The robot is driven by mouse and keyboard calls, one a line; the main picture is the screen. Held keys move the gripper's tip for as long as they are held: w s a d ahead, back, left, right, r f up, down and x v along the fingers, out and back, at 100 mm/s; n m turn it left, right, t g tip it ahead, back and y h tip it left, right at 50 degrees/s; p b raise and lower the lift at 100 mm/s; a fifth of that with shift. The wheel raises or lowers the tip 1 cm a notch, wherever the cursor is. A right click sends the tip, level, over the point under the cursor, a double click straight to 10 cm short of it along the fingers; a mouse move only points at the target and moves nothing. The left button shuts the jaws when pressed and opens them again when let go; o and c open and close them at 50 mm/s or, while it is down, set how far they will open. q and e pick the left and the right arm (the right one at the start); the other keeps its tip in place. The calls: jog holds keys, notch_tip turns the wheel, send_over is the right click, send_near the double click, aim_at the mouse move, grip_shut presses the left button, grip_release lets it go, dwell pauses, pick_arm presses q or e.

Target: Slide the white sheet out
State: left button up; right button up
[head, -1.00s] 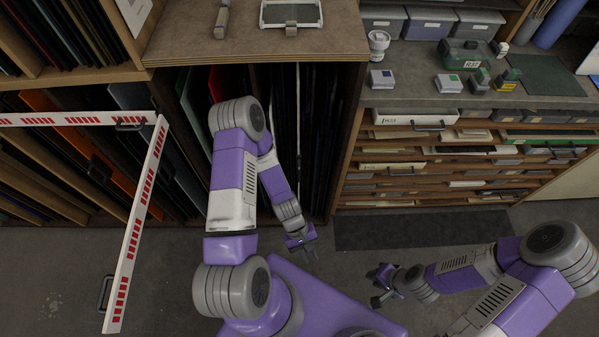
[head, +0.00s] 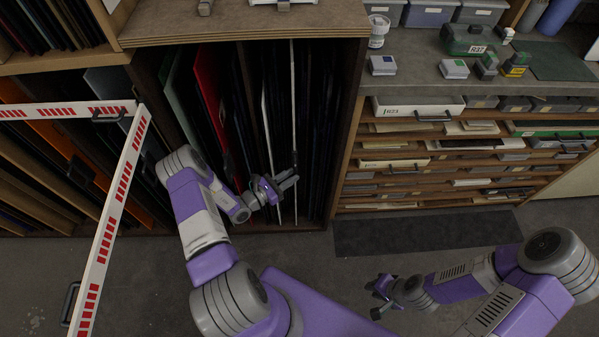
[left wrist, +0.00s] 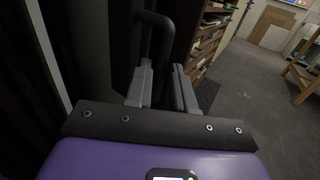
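Two thin white sheet edges stand upright in the dark rack: one on the left (head: 267,130) and one on the right (head: 293,100). I cannot tell which is the task's sheet. My left gripper (head: 288,181) is at the rack front, by the right white edge's lower part. In the left wrist view its fingers (left wrist: 162,88) are apart, with a black curved handle (left wrist: 153,20) just ahead and between them; contact is unclear. A white edge (left wrist: 46,50) runs along the left of that view. My right gripper (head: 379,292) is open and empty above the floor.
Red (head: 208,90) and green (head: 178,110) sheets stand left in the rack. A red-and-white barrier frame (head: 112,200) stands at the left. A drawer cabinet (head: 420,105) stands right of the rack, with a dark mat (head: 425,232) before it. Floor around the mat is clear.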

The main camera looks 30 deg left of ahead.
pick_arm(q)
jog(key=shift+b+x, duration=0.35)
jog(key=shift+x, duration=1.85)
jog(key=shift+c, duration=0.5)
grip_shut()
jog(key=shift+d, duration=0.1)
